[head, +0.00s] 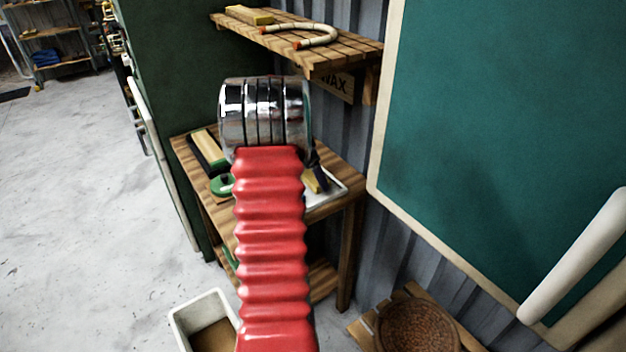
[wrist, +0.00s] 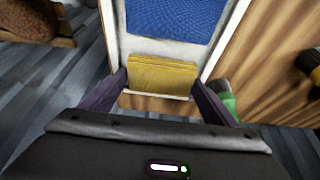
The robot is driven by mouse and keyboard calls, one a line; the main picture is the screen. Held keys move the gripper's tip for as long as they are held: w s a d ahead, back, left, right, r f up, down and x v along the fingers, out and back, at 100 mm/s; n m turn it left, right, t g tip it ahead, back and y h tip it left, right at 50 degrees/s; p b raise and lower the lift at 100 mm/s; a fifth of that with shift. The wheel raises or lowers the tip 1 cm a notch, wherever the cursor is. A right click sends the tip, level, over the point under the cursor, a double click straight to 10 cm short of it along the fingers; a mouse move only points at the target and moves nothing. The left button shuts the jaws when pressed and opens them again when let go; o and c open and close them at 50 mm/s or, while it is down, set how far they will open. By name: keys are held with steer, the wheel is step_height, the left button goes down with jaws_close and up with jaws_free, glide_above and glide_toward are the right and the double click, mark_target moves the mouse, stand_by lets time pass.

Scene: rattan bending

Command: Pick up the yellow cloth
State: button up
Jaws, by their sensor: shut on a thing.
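The yellow cloth (wrist: 162,78) is a folded, layered pad between my two dark fingers in the wrist view, at the near end of a white tray (wrist: 118,40). My gripper (wrist: 160,84) is shut on it, with one finger at each side. I cannot tell whether the cloth is clear of the tray. In the head view a yellow piece, likely this cloth (head: 313,181), shows beside the tray (head: 337,190), partly hidden by my red arm. My gripper is mostly hidden there.
A blue cloth (wrist: 175,18) lies in the tray. The wooden bench (head: 345,178) also holds a green roll (head: 221,185). Above is a slatted shelf (head: 345,52) with a bent cane piece (head: 322,38). A white bin (head: 190,320) and a round brown thing (head: 418,328) are below.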

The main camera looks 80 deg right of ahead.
mark_target(313, 177)
step_height(313, 177, up, 6)
steer(key=w+a, duration=1.3)
steer(key=a, duration=0.1)
steer(key=shift+a, duration=0.35)
